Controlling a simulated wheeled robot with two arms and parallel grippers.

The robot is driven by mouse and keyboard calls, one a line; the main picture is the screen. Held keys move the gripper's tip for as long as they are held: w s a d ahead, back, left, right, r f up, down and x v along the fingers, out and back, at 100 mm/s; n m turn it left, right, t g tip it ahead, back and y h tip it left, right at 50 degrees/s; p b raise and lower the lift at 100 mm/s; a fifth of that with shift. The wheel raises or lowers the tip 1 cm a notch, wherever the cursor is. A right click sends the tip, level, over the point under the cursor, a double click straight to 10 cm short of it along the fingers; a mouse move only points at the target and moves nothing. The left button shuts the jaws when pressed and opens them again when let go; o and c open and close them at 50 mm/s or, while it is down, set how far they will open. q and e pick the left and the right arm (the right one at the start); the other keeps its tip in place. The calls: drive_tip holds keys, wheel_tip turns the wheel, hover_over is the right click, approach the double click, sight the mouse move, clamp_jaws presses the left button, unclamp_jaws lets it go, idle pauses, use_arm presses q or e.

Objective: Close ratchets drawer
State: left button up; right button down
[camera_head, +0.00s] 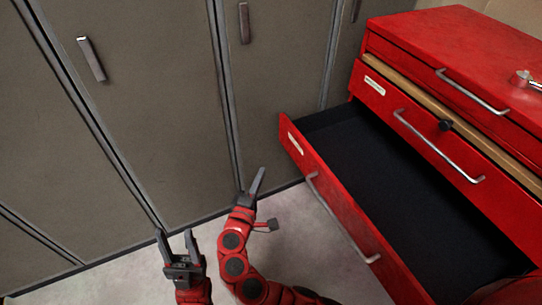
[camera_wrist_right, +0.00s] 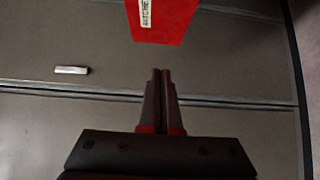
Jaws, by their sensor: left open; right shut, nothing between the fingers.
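The ratchets drawer (camera_head: 338,202) is the lower drawer of a red tool cabinet (camera_head: 450,40), at the right of the head view. It is pulled far out, and its black inside looks empty. Its front has a long metal handle (camera_head: 342,222) and a label (camera_head: 295,143). In the right wrist view its red front corner (camera_wrist_right: 165,22) shows partly lettered. My right gripper (camera_head: 260,178) is shut and empty, just left of the drawer front and apart from it; its fingers (camera_wrist_right: 162,75) point toward that corner. My left gripper (camera_head: 176,240) is open and empty, farther left.
Grey lockers (camera_head: 150,100) with small handles stand behind and left of my grippers. The cabinet's upper drawer (camera_head: 420,125) looks shut. A metal object (camera_head: 522,78) lies on the cabinet top. Pale floor (camera_head: 310,250) is clear left of the drawer.

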sight(350, 133)
drive_tip(key=x, duration=0.3)
drive_tip(key=d+x, duration=0.1)
drive_tip(key=x, duration=0.3)
drive_tip(key=s+d+x, duration=0.1)
drive_tip(key=x, duration=0.3)
drive_tip(key=shift+w+d+r+p, duration=0.25)
drive_tip(key=shift+r+p, duration=0.05)
drive_tip(key=shift+r, duration=0.05)
drive_tip(key=shift+w+d, duration=0.3)
drive_tip(key=shift+d, duration=0.25)
drive_tip(key=shift+d, duration=0.25)
drive_tip(key=shift+m+h, duration=0.3)
drive_tip(key=w+d+b, duration=0.2)
drive_tip(key=w+d, duration=0.1)
drive_tip(key=d, duration=0.5)
drive_tip(key=w+d+b, duration=0.2)
drive_tip(key=w+d, duration=0.1)
drive_tip(key=d, duration=0.4)
drive_tip(key=w+d+b, duration=0.2)
drive_tip(key=w+d, duration=0.2)
drive_tip(key=d, duration=0.4)
drive_tip(key=shift+d+f, duration=0.15)
drive_tip(key=shift+d, duration=0.2)
drive_tip(key=shift+w+d+b, duration=0.1)
drive_tip(key=shift+d+b, duration=0.2)
drive_tip(key=shift+b, duration=0.05)
drive_tip(key=shift+d+r, duration=0.2)
drive_tip(key=shift+r, duration=0.1)
